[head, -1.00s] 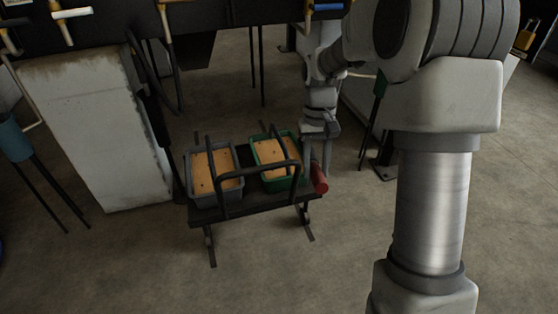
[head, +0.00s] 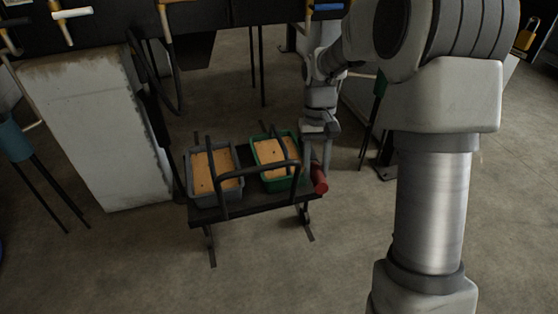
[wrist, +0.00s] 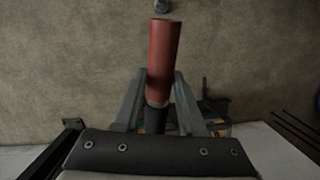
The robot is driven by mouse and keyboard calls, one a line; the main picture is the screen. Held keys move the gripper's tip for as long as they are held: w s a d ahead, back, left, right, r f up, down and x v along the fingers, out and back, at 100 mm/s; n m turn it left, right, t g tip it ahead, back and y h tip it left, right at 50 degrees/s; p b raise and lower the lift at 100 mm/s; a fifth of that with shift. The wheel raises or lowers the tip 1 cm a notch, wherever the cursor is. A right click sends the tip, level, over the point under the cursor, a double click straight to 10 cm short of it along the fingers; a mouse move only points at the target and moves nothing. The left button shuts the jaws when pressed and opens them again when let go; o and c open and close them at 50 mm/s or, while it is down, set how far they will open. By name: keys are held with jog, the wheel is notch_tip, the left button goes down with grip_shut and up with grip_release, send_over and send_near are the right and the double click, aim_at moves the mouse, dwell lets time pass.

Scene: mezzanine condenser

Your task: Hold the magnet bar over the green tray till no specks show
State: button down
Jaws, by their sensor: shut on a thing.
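My gripper (head: 317,168) is shut on a red bar (head: 319,186), which I take to be the magnet bar, just right of the green tray (head: 294,181). In the wrist view the bar (wrist: 163,55) has a red end and a dark part, and sits between the two fingers of my gripper (wrist: 157,85). The green tray holds a flat tan fill (head: 270,151) with a few small dark specks on it. The bar appears beside the tray, not above the fill. Its height over the stand is hard to tell.
A grey tray (head: 190,187) with a similar speckled tan fill stands left of the green one. Both sit on a dark stand (head: 247,209) with black hoop handles (head: 222,196) rising in front and behind. A pale block (head: 95,130) stands at left. Open floor lies in front.

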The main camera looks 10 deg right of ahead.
jog(key=shift+r, duration=0.1)
jog(key=s+p+v, duration=0.2)
jog(key=p+v, duration=0.9)
jog(key=v, duration=0.1)
jog(key=shift+s+r+p, duration=0.25)
jog(key=shift+r+p, duration=0.05)
jog(key=shift+r, duration=0.3)
jog(key=shift+p, duration=0.35)
jog(key=f+p, duration=0.1)
jog(key=s+f+p, duration=0.1)
jog(key=p, duration=0.1)
jog(key=s+f+p, duration=0.1)
jog(key=p, duration=0.1)
jog(key=shift+f, duration=0.4)
jog(key=shift+s+f+p, duration=0.1)
jog(key=shift+f+p, duration=0.3)
jog(key=shift+f, duration=0.15)
